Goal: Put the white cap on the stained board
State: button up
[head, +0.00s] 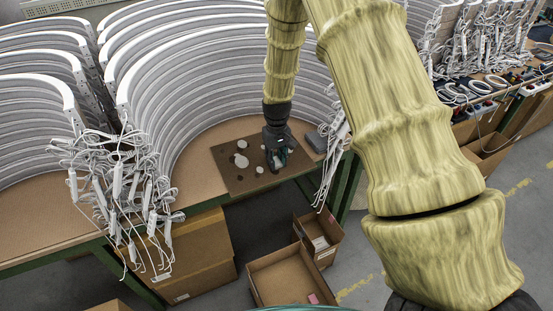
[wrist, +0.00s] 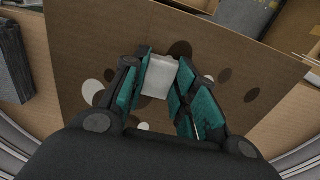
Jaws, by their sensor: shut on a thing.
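The stained board (head: 228,179) is a brown rectangle with dark and pale round spots, lying on the workbench. It fills much of the wrist view (wrist: 85,35). My gripper (head: 278,160) points down over the right part of the board. In the wrist view my gripper (wrist: 160,82) has its teal pads closed on a white block-like thing, which I take for the white cap (wrist: 157,77). Its lower part and any contact with the board cannot be told. In the head view the cap is hidden by my gripper.
A grey ribbed block (head: 316,142) lies right of the board. White curved arcs (head: 200,70) stand behind it. Tangled white cables (head: 120,185) hang at the left. Open cardboard boxes (head: 290,275) stand on the floor below the bench edge.

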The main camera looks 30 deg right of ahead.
aim_at(277, 162)
jog(key=shift+f, duration=0.2)
jog(key=o, duration=0.7)
jog(key=shift+o, duration=0.2)
jog(key=shift+r, duration=0.2)
notch_tip(277, 162, up, 12)
jog(key=b, duration=0.2)
